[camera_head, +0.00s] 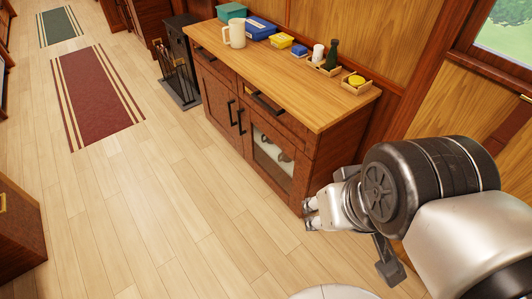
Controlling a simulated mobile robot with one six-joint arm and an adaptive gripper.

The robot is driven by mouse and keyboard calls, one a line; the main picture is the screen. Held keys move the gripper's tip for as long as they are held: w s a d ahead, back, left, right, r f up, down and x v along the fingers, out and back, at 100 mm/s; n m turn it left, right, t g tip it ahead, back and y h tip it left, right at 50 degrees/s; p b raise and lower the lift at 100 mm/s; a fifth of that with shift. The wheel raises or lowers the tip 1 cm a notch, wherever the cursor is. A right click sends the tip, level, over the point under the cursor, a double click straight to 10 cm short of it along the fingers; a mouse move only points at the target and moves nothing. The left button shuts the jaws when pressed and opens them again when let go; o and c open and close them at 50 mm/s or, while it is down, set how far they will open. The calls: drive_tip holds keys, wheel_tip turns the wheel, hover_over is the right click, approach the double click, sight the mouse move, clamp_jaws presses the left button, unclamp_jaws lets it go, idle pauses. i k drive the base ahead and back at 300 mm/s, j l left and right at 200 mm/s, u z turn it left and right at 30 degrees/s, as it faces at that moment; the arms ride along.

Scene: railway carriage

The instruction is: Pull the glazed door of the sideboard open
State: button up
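The sideboard (315,105) stands against the wall in the upper middle, with a light wooden top and red-brown front. Its glazed door (294,186) is the right one of two and looks closed. A few pale items show dimly behind the pane (272,152). The door's black vertical bar handle (241,122) is at its left edge, beside the solid left door's handle (230,112). My gripper (308,213) is near the sideboard's lower right front corner, away from the handle. Its fingertips are apart, with nothing seen between them.
On the top stand a mug (235,34), a teal box (231,12), a blue box (259,28), a dark bottle (331,54) and small trays. A black stand (180,85) is left of the sideboard. Plank floor before the doors is clear; a red rug (97,95) lies further left.

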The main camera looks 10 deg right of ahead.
sight(304, 167)
drive_tip(key=i+j+u, duration=0.1)
drive_tip(key=i+j, duration=0.15)
drive_tip(key=i, duration=0.55)
drive_tip(key=i+j+u, duration=0.1)
drive_tip(key=i, duration=0.7)
drive_tip(key=i+j+u, duration=0.15)
drive_tip(key=i, duration=0.7)
